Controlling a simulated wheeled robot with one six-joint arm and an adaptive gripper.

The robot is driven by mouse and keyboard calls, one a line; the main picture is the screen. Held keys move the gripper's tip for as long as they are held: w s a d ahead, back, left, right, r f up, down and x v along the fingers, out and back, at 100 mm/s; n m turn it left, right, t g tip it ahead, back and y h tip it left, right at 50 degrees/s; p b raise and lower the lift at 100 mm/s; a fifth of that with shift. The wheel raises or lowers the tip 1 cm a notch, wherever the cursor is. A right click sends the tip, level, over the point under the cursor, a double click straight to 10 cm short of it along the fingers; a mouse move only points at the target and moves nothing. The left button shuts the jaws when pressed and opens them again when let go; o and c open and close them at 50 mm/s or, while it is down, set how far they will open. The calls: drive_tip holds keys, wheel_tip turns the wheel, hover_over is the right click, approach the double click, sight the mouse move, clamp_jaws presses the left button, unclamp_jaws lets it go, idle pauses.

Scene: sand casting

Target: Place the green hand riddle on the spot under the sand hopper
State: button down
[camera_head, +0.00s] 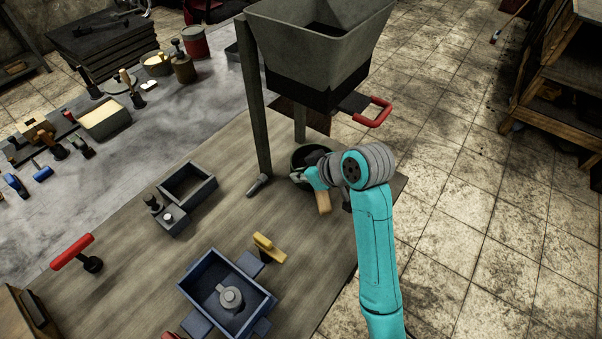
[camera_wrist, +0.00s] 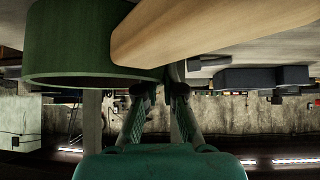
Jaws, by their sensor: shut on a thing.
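The green hand riddle is a round dark green ring with a pale wooden handle (camera_head: 323,203). In the head view its rim (camera_head: 298,157) shows below the grey sand hopper (camera_head: 310,45), near the hopper's legs, partly hidden by my wrist. In the wrist view the riddle (camera_wrist: 75,55) fills the upper left and its handle runs across the top. My gripper (camera_head: 308,177) is shut on the riddle close to the handle; its fingers (camera_wrist: 165,92) meet at the ring's edge in the wrist view. I cannot tell whether the riddle touches the table. The spot itself is hidden.
Hopper legs (camera_head: 256,115) stand close by, and a red-handled gate (camera_head: 374,112) sticks out above my wrist. A small grey tool (camera_head: 257,184) lies left of the riddle. A blue moulding box (camera_head: 228,295), yellow tool (camera_head: 268,248) and dark frame (camera_head: 187,185) occupy the wooden tabletop.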

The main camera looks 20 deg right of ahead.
drive_tip(key=c, duration=1.3)
unclamp_jaws()
drive_tip(key=shift+s+d+r, duration=0.1)
drive_tip(key=shift+s+r, duration=0.05)
drive_tip(key=shift+r, duration=0.15)
drive_tip(key=v, duration=1.1)
drive_tip(key=shift+s+d+r, duration=0.1)
drive_tip(key=shift+s, duration=0.05)
